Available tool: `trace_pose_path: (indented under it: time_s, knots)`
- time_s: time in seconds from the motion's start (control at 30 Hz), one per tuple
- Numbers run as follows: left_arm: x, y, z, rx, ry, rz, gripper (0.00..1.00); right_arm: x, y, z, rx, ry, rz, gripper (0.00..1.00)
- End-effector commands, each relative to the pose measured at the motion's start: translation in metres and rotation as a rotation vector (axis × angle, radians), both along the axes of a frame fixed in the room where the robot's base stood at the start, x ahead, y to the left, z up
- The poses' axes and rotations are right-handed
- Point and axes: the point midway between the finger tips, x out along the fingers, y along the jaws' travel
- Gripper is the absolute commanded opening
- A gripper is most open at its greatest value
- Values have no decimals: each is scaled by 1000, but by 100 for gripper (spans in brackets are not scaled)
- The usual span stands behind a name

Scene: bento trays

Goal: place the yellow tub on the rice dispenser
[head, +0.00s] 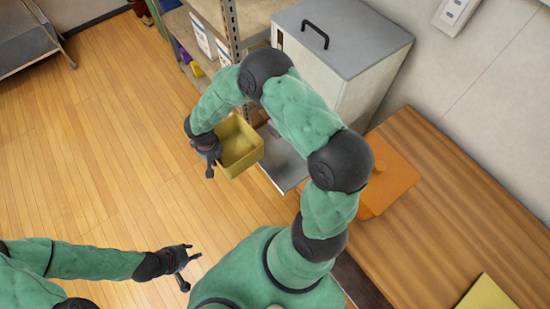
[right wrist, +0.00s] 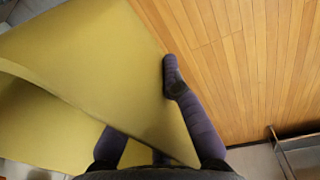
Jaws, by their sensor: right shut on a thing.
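The yellow tub (head: 243,147) hangs in front of the rice dispenser, open side up and slightly tilted. My right gripper (head: 209,168) is shut on the tub's left wall. In the right wrist view the tub (right wrist: 90,60) fills the left side, with the right gripper's dark finger (right wrist: 172,75) against its wall. The rice dispenser (head: 362,40) is a pale cabinet with a grey lid and black handle; a flat grey shelf (head: 281,160) juts from its base. My right arm hides part of its front. The tub is beside the shelf's left edge. My left gripper (head: 185,262) is open and empty over the floor.
A shelf rack (head: 232,30) with boxes stands left of the dispenser. A wooden table (head: 440,200) with an orange tray (head: 388,178) and a yellow item (head: 487,294) is at the right.

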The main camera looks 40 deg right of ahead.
Motion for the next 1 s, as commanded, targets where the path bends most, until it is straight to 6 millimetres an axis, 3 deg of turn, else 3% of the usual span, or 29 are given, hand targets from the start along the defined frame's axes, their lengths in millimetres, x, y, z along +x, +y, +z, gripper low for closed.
trace_pose_path:
  time_s: [0.03,0.1,0.3,0.43,0.53,1.0]
  knots:
    - [-1,0,-20,0,1,0,40,-3,2,-36,-2,4,-7,0]
    - [-1,0,-31,0,2,-1,40,-5,4,-63,-3,3,-18,0]
    - [-1,0,-48,0,1,0,40,-11,10,-111,0,1,-35,0]
    - [-1,0,-52,0,1,0,40,-12,5,-120,2,-2,-42,0]
    - [0,0,-54,0,0,0,40,-14,-10,-121,2,-1,-45,0]
    - [0,0,-70,0,0,0,40,-26,-118,-121,1,-2,-47,0]
